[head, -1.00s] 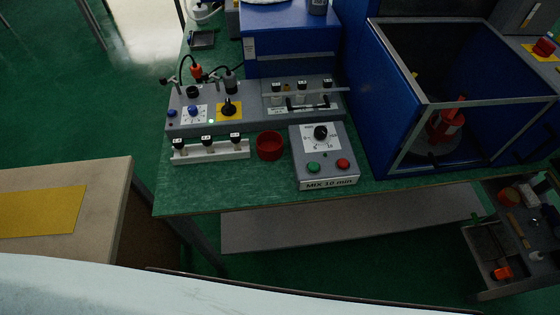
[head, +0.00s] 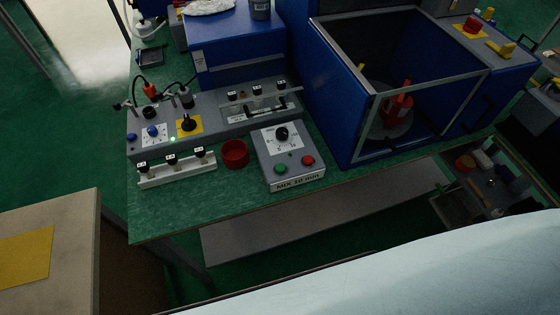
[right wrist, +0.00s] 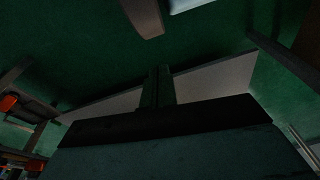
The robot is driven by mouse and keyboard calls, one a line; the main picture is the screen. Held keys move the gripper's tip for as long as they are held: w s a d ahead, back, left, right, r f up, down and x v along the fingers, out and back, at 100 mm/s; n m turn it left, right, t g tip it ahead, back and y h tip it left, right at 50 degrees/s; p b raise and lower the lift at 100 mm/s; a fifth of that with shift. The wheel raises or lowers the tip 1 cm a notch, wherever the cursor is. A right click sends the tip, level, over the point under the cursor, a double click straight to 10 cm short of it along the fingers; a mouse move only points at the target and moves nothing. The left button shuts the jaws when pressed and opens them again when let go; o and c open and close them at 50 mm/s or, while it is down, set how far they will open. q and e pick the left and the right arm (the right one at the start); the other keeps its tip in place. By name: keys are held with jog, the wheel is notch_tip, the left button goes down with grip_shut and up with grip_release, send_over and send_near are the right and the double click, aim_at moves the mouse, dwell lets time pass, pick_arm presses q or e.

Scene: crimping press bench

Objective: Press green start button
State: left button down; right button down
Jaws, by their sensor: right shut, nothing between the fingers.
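The green start button (head: 281,168) sits at the front left of the top of a small grey control box (head: 268,152), below a black dial (head: 282,135). A red button (head: 308,160) is to its right. The box front carries a label reading "MIX 10 min". My right gripper (right wrist: 158,84) shows only in the right wrist view. Its two dark fingers are together and empty, over the green floor and a pale board, with no button in that view. My left gripper is in neither view.
A red cup (head: 235,153) stands just left of the control box. A rack with several black-capped vials (head: 180,173) lies further left. A blue open-topped enclosure (head: 345,110) stands close on the right. Bare green bench top (head: 190,212) lies in front.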

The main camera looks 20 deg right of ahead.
jog(key=w+a+r+m+t+p, duration=0.1)
jog(key=w+a+r+m+p, duration=0.25)
jog(key=w+r, duration=0.3)
jog(key=w+a+r+m+t+p, duration=0.1)
jog(key=w+a+r+m+p, duration=0.1)
jog(key=w+r+m, duration=0.35)
notch_tip(320, 180, up, 32)
jog(key=m+t+y+p, duration=0.2)
jog(key=m+t+p, duration=0.3)
jog(key=m+p, duration=0.65)
send_over(283, 170)
jog(key=b, duration=0.3)
jog(key=m, duration=0.3)
jog(key=shift+f, duration=0.2)
jog(key=shift+f, duration=0.1)
notch_tip(283, 170, down, 7)
jog(key=b, duration=0.4)
jog(key=shift+w+f+b, duration=0.1)
jog(key=shift+f+b, duration=0.65)
jog(key=shift+f, duration=0.05)
